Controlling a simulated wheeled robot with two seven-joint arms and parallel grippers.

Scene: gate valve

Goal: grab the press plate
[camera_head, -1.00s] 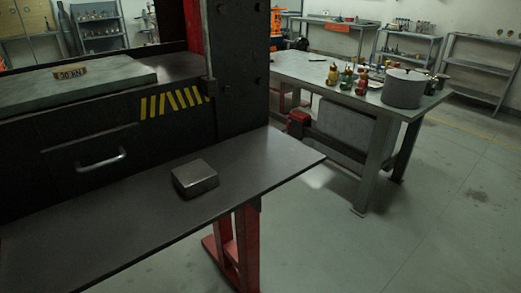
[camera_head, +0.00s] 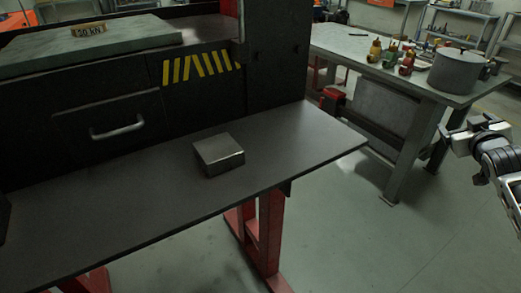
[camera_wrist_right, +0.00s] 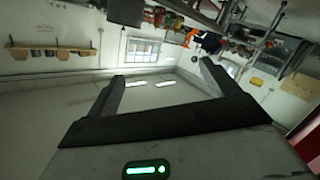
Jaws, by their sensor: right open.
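The press plate (camera_head: 219,154) is a small square metal block lying flat on the dark shelf (camera_head: 120,215) in front of the press. Nothing touches it from above. My right gripper (camera_head: 452,141) is at the right edge of the head view, over open floor, well to the right of the plate and apart from it. In the right wrist view, its two fingers (camera_wrist_right: 161,72) stand wide apart with nothing between them. The plate does not show in the wrist view. My left gripper is not in view.
The black press body with a drawer handle (camera_head: 117,127) and striped panel rises behind the shelf. The shelf around the plate is mostly clear.

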